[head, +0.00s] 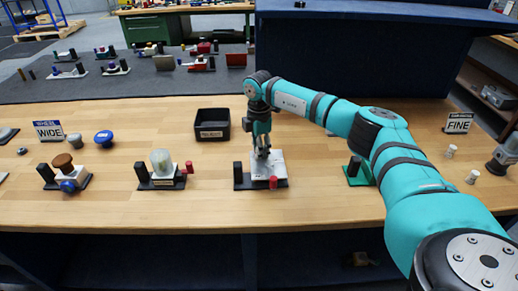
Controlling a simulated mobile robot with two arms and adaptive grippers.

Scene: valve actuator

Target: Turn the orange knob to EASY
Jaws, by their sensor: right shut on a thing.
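My right gripper (262,152) points down over a small fixture with a pale block (267,170) on a dark base, at the middle front of the bench. It is shut on a part at the top of this fixture; its fingers hide that part, so I cannot tell its colour. A red peg (273,183) stands at the block's front. No clearly orange knob and no EASY mark can be made out. A brown-orange knob (62,161) tops another fixture at the left, apart from my gripper. My left gripper is not in view.
A fixture with a pale translucent dome (161,161) stands left of my gripper. A black bin (212,124) is behind. Signs WIDE (48,131) and FINE (458,123) stand at either side. A green-based fixture (357,171) is partly behind my right arm.

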